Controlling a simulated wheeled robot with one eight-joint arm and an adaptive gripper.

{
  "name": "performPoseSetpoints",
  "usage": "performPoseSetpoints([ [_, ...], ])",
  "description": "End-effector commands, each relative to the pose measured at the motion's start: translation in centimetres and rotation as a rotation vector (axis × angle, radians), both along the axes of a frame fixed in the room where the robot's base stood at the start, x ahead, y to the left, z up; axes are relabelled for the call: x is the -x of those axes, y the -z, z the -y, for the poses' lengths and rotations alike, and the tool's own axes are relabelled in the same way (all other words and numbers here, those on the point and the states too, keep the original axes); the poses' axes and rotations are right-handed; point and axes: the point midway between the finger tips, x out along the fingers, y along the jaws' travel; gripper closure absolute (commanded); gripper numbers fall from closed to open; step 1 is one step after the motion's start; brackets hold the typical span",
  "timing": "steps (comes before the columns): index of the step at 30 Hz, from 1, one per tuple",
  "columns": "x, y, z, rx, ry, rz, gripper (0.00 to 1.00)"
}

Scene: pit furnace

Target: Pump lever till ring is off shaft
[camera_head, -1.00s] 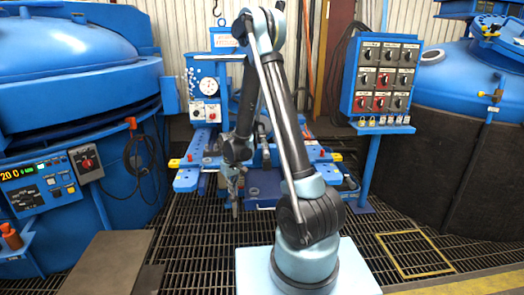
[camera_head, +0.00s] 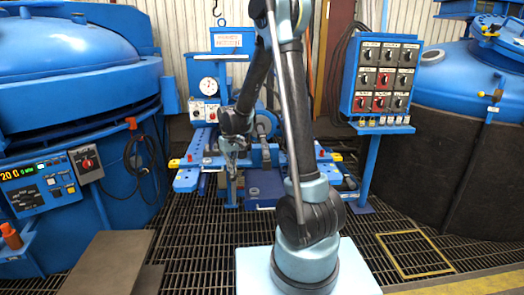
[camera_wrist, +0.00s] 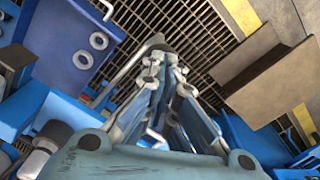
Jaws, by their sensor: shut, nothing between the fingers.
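My gripper (camera_head: 232,168) is in front of the blue press bench (camera_head: 186,181), left of its middle. In the wrist view its fingers (camera_wrist: 165,66) are together and empty. A bent grey rod with a dark rounded end (camera_wrist: 148,47), which looks like the lever, passes just beyond the fingertips. I cannot tell whether they touch. Two grey rings (camera_wrist: 98,40) lie on a blue surface at the upper left of the wrist view. A round grey part (camera_head: 265,123) shows on the press behind my arm. I cannot make out the ring on the shaft.
A dial gauge (camera_head: 208,86) sits on the press's left side. A switch panel (camera_head: 381,78) stands at the right on a blue post. Large blue furnace vessels (camera_head: 65,60) flank the press. The grating floor (camera_head: 205,250) is open in front, with a brown plate (camera_head: 105,262) at left.

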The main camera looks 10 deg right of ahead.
Motion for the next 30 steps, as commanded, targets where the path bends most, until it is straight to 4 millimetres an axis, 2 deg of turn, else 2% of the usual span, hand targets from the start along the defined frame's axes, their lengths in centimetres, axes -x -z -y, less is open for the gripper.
performPoseSetpoints([
  [18,2.4,9.8,-0.1,0.0,0.0,0.0,1.0],
  [22,2.6,10.6,-0.1,0.0,0.0,0.0,1.0],
  [30,2.7,10.6,-0.1,0.0,0.0,0.0,1.0],
])
